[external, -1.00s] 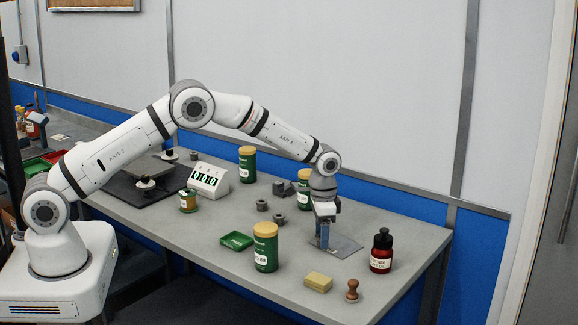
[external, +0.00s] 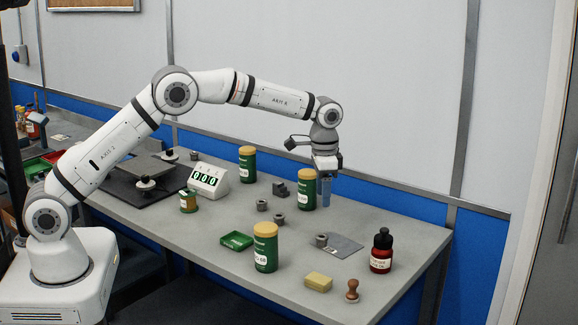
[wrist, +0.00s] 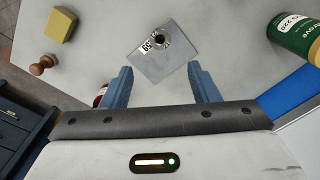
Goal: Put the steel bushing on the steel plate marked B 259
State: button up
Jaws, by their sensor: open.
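The steel plate (external: 345,246) lies flat on the bench at the right; it also shows in the wrist view (wrist: 166,67). A steel bushing (external: 321,240) stands on the plate near its left edge, and in the wrist view the bushing (wrist: 160,41) sits beside the plate's label, with its hole facing up. The label is only partly readable, so I cannot confirm B 259. My gripper (external: 325,191) is open and empty, raised above and behind the plate, clear of the bushing. Its blue fingers (wrist: 160,76) are spread apart in the wrist view.
Two more grey bushings (external: 262,206) (external: 279,218) stand left of the plate. Green jars (external: 265,250) (external: 307,190) stand in front and behind. A red bottle (external: 381,252), yellow block (external: 318,282), wooden stamp (external: 352,290) and green tray (external: 236,241) are nearby.

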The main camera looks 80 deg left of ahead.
jog(key=s+d+r+t, duration=0.1)
jog(key=s+d+r, duration=0.4)
jog(key=s+r, duration=0.25)
jog(key=s+d+r+t, duration=0.1)
jog(key=s+d+r, duration=0.4)
jog(key=s+r, duration=0.3)
jog(key=s+d+f, duration=0.2)
jog(key=s+d, duration=0.1)
jog(key=s, duration=1)
jog(key=s+d+f+t, duration=0.1)
jog(key=s+d+f, duration=0.1)
jog(key=s, duration=1.2)
jog(key=shift+d, duration=0.45)
